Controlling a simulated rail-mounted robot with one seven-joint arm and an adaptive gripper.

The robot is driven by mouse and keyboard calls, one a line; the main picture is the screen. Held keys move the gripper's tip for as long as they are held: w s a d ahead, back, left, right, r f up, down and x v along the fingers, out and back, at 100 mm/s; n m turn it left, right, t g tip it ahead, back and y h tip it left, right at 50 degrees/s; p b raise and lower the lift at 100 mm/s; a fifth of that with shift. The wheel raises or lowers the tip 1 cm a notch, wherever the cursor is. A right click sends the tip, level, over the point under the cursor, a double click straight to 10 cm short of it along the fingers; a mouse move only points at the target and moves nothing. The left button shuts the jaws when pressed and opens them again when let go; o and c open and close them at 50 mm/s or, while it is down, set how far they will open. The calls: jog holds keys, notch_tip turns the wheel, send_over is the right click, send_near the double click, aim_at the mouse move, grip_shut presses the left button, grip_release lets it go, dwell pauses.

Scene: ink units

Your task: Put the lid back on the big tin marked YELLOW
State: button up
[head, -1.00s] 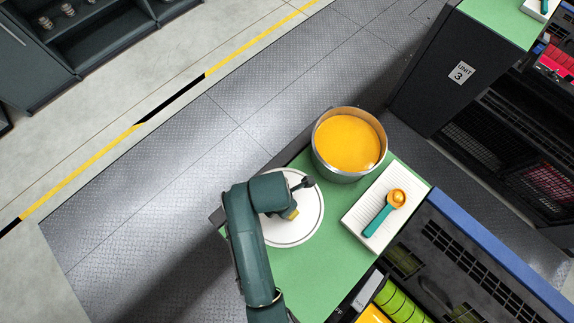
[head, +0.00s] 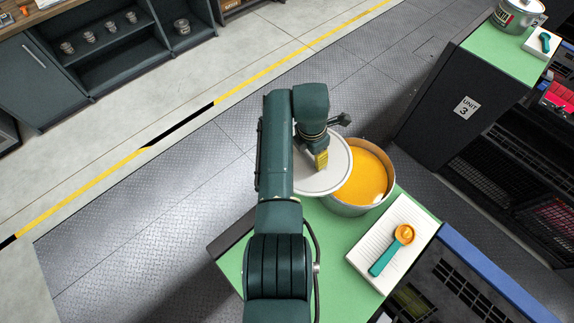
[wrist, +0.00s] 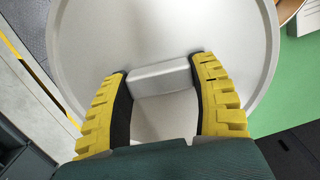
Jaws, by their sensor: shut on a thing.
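The big tin (head: 382,205) stands open at the back of the green table top, full of yellow-orange ink; no marking is readable from here. The round pale grey lid (head: 318,182) is in my gripper (head: 321,160), raised above the table and to the left of the tin, its right edge overlapping the tin's left rim in the head view. In the wrist view my gripper (wrist: 162,85) has its yellow fingers shut on the block handle (wrist: 160,77) of the lid (wrist: 130,38). The tin's rim (wrist: 290,8) shows at the top right corner there.
A teal scoop (head: 387,256) holding orange ink lies on a white ribbed pad (head: 362,259) right of the tin. The green table top (head: 330,240) is bare in front. Another unit with a tin (head: 515,18) stands at the upper right.

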jog(key=s+d+r+m+b, duration=0.1)
jog(key=d+r, duration=0.2)
jog(key=d, duration=1.1)
notch_tip(320, 180, down, 6)
jog(key=b, duration=0.5)
jog(key=shift+f, duration=0.15)
jog(key=shift+f, duration=0.1)
dwell(1.1)
jog(key=o, duration=1.3)
jog(key=shift+o, duration=0.5)
notch_tip(320, 180, up, 7)
jog(key=p, duration=0.5)
jog(key=shift+p, duration=0.4)
